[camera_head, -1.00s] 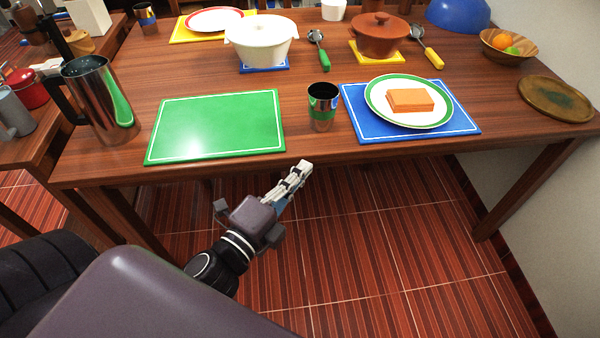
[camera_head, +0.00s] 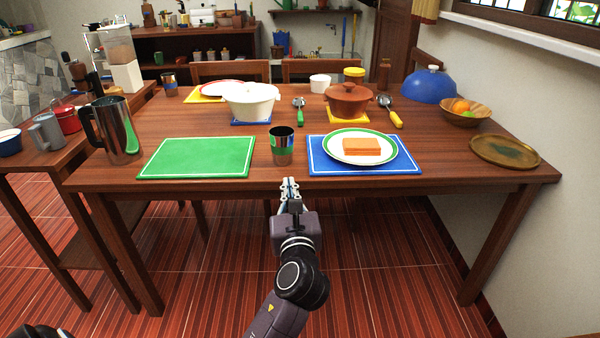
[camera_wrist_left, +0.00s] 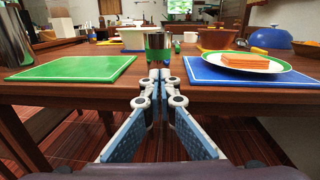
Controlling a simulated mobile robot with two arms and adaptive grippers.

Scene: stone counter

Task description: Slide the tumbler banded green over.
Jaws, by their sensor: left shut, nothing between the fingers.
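The tumbler banded green (camera_head: 282,146) stands upright near the table's front edge, between the green mat (camera_head: 198,158) and the blue mat (camera_head: 402,163). It is dark shiny metal with a green band. It also shows at the centre of the left wrist view (camera_wrist_left: 158,50). My left gripper (camera_head: 289,186) is shut and empty, at the front edge just before the tumbler, pointing at it. In the left wrist view the closed fingertips (camera_wrist_left: 160,77) are just below the tumbler's base; I cannot tell whether they touch. My right gripper is not in view.
A white plate with a green rim (camera_head: 340,155) carries an orange block on the blue mat. A tall metal jug (camera_head: 122,145) stands left of the green mat. Behind are a white pot (camera_head: 250,103) and a brown pot (camera_head: 348,103). Bare wood lies around the tumbler.

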